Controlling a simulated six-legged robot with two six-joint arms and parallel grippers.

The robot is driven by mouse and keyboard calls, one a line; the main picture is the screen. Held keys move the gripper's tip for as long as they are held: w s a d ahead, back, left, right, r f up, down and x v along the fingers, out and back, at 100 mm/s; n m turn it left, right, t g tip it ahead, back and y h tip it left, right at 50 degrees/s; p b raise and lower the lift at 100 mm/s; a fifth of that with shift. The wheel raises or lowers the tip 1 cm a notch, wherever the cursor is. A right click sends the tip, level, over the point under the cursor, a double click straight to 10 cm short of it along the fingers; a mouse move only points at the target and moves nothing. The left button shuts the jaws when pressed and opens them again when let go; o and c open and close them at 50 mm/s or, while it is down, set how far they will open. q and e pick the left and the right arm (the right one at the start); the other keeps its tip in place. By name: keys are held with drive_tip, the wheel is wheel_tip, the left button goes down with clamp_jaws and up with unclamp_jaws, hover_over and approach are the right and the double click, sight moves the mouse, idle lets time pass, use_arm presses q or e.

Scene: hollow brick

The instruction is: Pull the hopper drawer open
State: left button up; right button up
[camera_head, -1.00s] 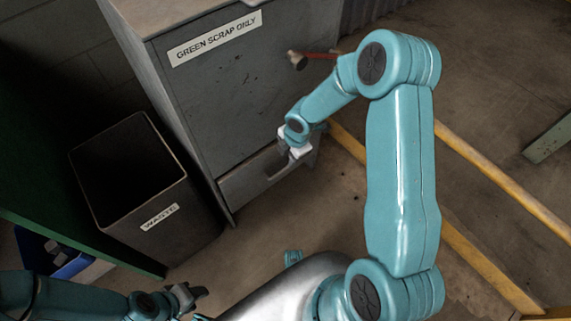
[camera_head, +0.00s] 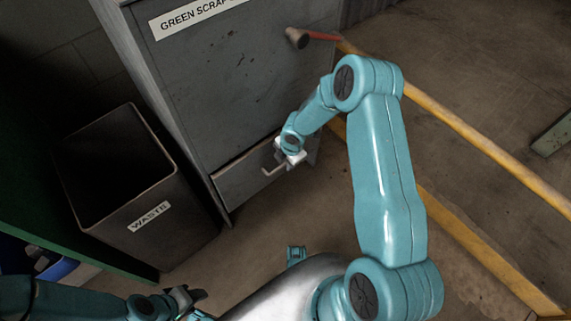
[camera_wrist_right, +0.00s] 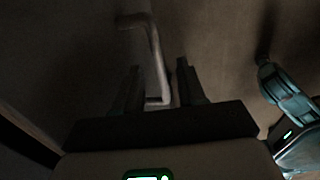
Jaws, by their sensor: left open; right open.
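The hopper is a grey metal cabinet (camera_head: 235,85) with a "GREEN SCRAP ONLY" label. Its drawer (camera_head: 235,183) is low on the front and looks shut, without a clear gap. The pale bar handle (camera_head: 272,170) sits on the drawer front. My right gripper (camera_head: 281,158) is at the handle. In the right wrist view, the handle (camera_wrist_right: 156,55) runs between the two open fingers of my right gripper (camera_wrist_right: 159,80); I cannot tell whether they touch it. My left gripper (camera_head: 192,296) is open and empty at the lower left, away from the drawer.
A dark bin labelled "WASTE" (camera_head: 148,218) stands left of the hopper. A blue container (camera_head: 58,268) is at the lower left. Yellow strips (camera_head: 480,145) cross the floor to the right.

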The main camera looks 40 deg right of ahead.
drive_tip(key=shift+w+f, duration=0.2)
drive_tip(key=shift+f, duration=0.55)
use_arm(q)
drive_tip(key=shift+a+f, duration=0.1)
drive_tip(key=shift+f, duration=0.15)
use_arm(e)
clamp_jaws()
use_arm(q)
drive_tip(key=shift+s, duration=0.1)
use_arm(e)
drive_tip(key=shift+s, duration=0.1)
